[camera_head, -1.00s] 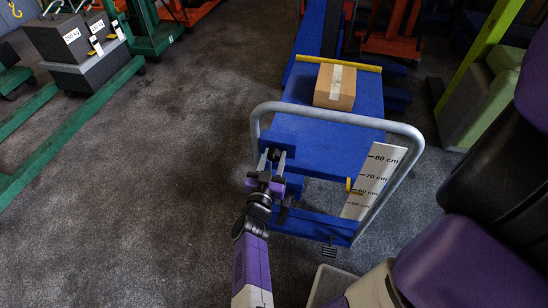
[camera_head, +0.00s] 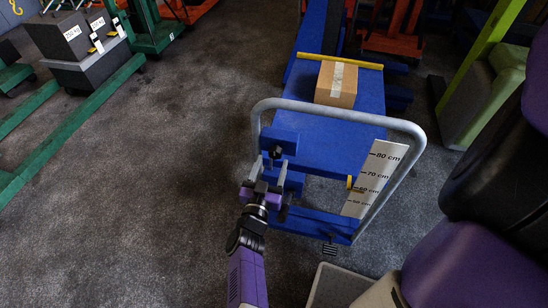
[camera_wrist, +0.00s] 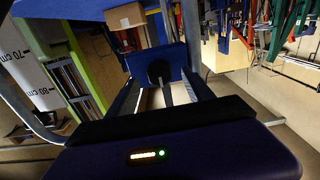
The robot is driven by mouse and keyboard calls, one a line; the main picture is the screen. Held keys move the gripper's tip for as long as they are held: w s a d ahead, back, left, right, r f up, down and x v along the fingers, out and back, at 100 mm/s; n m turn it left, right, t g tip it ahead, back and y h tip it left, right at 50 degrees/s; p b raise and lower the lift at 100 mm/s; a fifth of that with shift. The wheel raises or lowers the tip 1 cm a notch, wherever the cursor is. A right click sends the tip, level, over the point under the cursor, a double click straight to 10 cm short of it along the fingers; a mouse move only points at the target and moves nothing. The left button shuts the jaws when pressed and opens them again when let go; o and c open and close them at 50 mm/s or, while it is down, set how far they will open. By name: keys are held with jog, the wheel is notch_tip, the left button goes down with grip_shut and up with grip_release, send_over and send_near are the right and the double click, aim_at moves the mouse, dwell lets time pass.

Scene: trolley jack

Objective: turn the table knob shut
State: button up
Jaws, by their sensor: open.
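The table knob (camera_head: 276,152) is small and dark, on a blue plate (camera_head: 290,139) at the near end of the lift table. The same knob shows as a dark round shape in the wrist view (camera_wrist: 158,71). My gripper (camera_head: 269,168) is open and empty, just on the near side of the knob. Its fingers point toward the plate, with the knob between and beyond their tips in the wrist view. They look apart from the knob. The knob's exact turn angle is too small to tell.
A cardboard box (camera_head: 336,84) sits on the blue table top (camera_head: 310,120). A grey tube handle (camera_head: 418,150) arches around the near end, beside a height scale (camera_head: 374,180). A yellow lever (camera_head: 350,184) is lower right of the knob. Dark floor is clear to the left.

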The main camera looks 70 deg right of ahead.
jog(key=shift+s+a, duration=0.15)
jog(key=shift+a, duration=0.75)
jog(key=shift+s+a, duration=0.15)
jog(key=shift+a, duration=0.7)
